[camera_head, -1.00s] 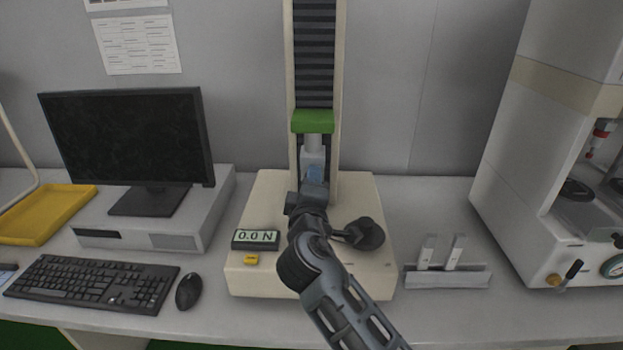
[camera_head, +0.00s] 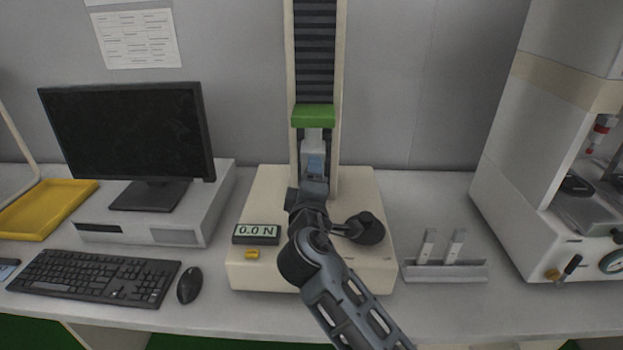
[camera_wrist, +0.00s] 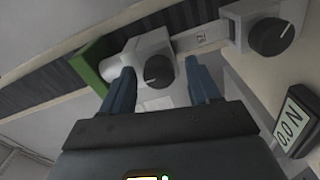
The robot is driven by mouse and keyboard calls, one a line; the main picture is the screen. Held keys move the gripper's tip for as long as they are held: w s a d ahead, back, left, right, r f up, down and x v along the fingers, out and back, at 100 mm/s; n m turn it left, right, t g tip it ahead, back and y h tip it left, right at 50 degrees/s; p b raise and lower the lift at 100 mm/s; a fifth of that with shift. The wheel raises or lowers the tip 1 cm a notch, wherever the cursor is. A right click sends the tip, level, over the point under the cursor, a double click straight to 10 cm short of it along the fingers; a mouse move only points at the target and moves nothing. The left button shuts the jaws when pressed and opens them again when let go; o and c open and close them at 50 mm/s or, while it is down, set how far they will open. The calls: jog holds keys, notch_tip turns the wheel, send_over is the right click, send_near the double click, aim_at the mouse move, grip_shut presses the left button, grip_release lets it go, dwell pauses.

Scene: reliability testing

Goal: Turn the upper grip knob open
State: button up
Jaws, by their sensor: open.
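The upper grip is a pale block below the green crosshead (camera_head: 313,116) of the tester. Its dark round knob (camera_wrist: 158,71) faces me in the wrist view, with a light pointer mark on it. My gripper (camera_wrist: 160,72) is open, with one blue finger on each side of this knob. I cannot tell whether either finger touches it. In the head view my gripper (camera_head: 313,158) and wrist cover the upper knob. The lower grip's similar dark knob (camera_wrist: 271,37) is at the upper right of the wrist view, apart from my fingers.
The force display (camera_head: 256,234) reads 0.0 N on the tester base (camera_head: 262,282). A monitor (camera_head: 128,145), keyboard (camera_head: 92,277) and mouse (camera_head: 189,285) are on the left. A holder (camera_head: 445,272) with two pale strips is on the right, near a large white machine (camera_head: 500,190).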

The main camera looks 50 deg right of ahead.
jog(key=b+v, duration=0.2)
jog(key=v, duration=0.5)
jog(key=shift+s+a, duration=0.25)
jog(key=shift+a, duration=0.1)
dwell(0.4)
jog(key=s+a+f+n+t+y, duration=0.1)
jog(key=s+a+f+t+y, duration=0.2)
jog(key=s+a+f+y, duration=0.95)
jog(key=s+a+r+m+y, duration=0.1)
jog(key=s+a+r+m, duration=0.1)
jog(key=s, duration=0.8)
jog(key=s+a+r+m, duration=0.2)
jog(key=s+r+m, duration=0.2)
jog(key=s, duration=0.5)
jog(key=shift+s+r+m+t+y, duration=0.3)
jog(key=shift+s+r+t+y, duration=0.1)
jog(key=shift+r, duration=0.2)
